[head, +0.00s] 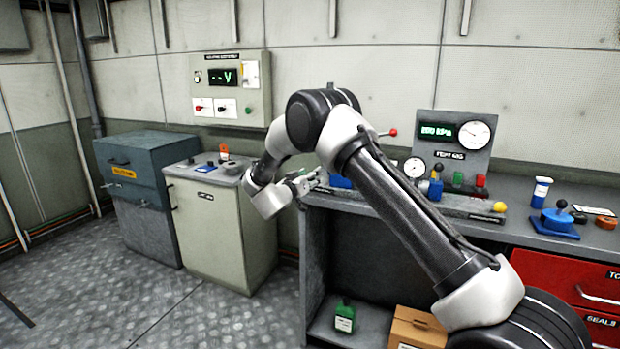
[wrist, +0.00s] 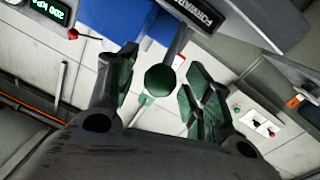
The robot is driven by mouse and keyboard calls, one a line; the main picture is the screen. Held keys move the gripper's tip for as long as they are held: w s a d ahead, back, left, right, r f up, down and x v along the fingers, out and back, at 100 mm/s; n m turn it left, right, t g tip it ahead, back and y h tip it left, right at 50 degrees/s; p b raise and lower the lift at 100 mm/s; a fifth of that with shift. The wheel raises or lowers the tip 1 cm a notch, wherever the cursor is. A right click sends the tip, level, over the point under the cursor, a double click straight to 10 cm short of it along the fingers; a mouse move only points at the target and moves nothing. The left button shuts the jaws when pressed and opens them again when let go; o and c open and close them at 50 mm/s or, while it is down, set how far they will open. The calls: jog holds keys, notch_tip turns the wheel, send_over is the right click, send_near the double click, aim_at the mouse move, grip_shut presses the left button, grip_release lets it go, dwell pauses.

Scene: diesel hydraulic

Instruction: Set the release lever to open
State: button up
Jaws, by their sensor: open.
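My gripper (head: 300,184) is at the left end of the test rig on the workbench. In the wrist view my gripper (wrist: 161,62) is open, its two dark fingers on either side of a dark green ball knob (wrist: 160,80). The knob sits on a short grey stem below a plate marked "FORWARD". I see a gap between the knob and each finger. No label reading release or open is legible. A red-knobbed lever (head: 392,132) sticks out left of the gauge panel; it also shows in the wrist view (wrist: 72,33).
The gauge panel (head: 450,145) stands on the bench, with a yellow knob (head: 499,207) at the rig's right end. A black-knobbed blue joystick (head: 561,204) is farther right. A beige cabinet (head: 215,225) stands left of my gripper. The floor in front is clear.

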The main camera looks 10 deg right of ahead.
jog(key=shift+c, duration=0.2)
grip_shut()
